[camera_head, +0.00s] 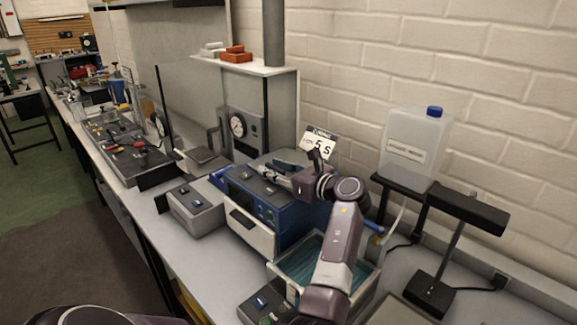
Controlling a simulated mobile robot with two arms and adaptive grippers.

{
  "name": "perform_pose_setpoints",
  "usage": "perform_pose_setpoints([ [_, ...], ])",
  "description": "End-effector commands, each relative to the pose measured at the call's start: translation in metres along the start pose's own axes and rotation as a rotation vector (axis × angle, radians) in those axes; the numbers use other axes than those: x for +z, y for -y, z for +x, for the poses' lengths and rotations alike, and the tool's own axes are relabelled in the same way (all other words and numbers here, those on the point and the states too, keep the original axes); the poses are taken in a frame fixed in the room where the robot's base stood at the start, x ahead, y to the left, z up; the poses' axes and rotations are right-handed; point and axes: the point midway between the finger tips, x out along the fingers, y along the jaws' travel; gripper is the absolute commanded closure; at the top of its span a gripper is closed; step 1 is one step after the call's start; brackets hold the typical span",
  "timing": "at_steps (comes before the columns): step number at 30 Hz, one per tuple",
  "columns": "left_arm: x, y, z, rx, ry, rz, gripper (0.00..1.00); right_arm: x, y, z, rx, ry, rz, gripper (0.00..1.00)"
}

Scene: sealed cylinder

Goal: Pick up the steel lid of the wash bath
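The wash bath (372,281) is an open-topped tank with a teal interior, at the lower middle of the bench. A flat grey steel panel (392,314), which looks like the lid, lies at the bottom edge right of the bath and is cut off by the frame.
The blue instrument box (240,209) stands behind the bath, with a grey box (190,207) left of it. A white jug (413,147) on a dark stand and a black lamp (432,292) stand at right. A pressure gauge (237,125) is further back.

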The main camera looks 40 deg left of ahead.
Motion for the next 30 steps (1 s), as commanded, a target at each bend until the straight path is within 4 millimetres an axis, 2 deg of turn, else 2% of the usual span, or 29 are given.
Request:
perform_pose_setpoints([
  [1, 0.0, 0.0, 0.0, -0.001, 0.0, 0.0, 0.69, 0.0, -0.001, 0.0, 0.001, -0.001, 0.0, 0.36],
  [10, 0.0, 0.0, -0.001, 0.0, 0.0, 0.0, 1.0, 0.001, -0.008, 0.0, 0.009, 0.002, 0.0, 0.36],
  [23, 0.002, 0.0, -0.001, -0.001, 0.002, -0.002, 1.0, 0.003, -0.007, 0.0, 0.008, 0.004, 0.0, 0.36],
  [30, 0.017, 0.001, -0.003, -0.001, 0.003, -0.006, 1.0, 0.004, -0.005, 0.004, 0.006, 0.006, 0.001, 0.36],
])
